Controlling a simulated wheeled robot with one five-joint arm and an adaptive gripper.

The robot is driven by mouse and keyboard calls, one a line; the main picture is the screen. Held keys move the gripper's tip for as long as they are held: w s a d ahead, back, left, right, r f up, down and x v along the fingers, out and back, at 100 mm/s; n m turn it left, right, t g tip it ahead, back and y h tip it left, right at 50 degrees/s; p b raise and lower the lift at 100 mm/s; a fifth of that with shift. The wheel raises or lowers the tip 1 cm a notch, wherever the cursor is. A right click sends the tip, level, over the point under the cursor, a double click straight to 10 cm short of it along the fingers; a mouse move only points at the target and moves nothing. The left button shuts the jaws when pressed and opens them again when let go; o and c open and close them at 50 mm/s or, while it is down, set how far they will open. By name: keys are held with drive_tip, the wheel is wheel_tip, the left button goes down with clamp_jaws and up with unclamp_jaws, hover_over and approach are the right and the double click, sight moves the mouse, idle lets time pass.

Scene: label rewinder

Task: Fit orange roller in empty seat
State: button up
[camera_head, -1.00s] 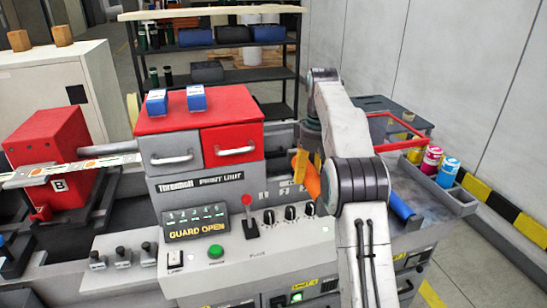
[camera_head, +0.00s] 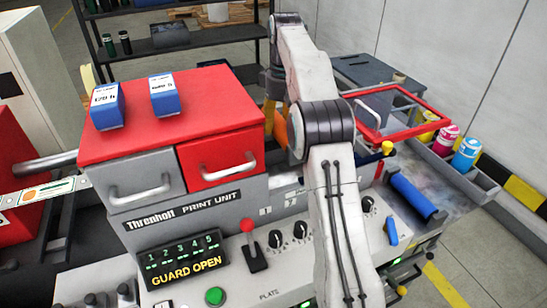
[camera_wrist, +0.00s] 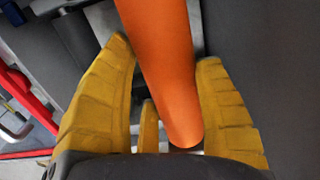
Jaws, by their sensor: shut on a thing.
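In the head view only a small part of the orange roller (camera_head: 282,130) shows left of my arm, behind the print unit (camera_head: 170,240). My gripper (camera_head: 270,110) is mostly hidden there by my own arm. I cannot make out the empty seat; my arm covers that part of the machine.
A blue roller (camera_head: 412,196) lies on the machine's right side. A red guard frame (camera_head: 425,128) stands raised behind it. Ink bottles (camera_head: 466,153) stand in a tray at right. Two blue boxes (camera_head: 165,95) sit on the red top (camera_head: 215,105). The panel display (camera_head: 183,262) reads GUARD OPEN.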

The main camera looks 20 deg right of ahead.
drive_tip(key=shift+w+f, duration=0.1)
drive_tip(key=shift+w, duration=0.05)
drive_tip(key=shift+w+f+b, duration=0.1)
drive_tip(key=shift+f+b, duration=0.25)
drive_tip(key=shift+f, duration=0.5)
wheel_tip(320, 180, down, 8)
drive_tip(key=p, duration=0.2)
drive_tip(key=shift+f, duration=0.15)
drive_tip(key=o, duration=1.2)
drive_tip(key=shift+w+d+r, duration=0.1)
drive_tip(key=shift+r, duration=3)
drive_tip(key=shift+w+d+r, duration=0.1)
drive_tip(key=shift+r, duration=2.95)
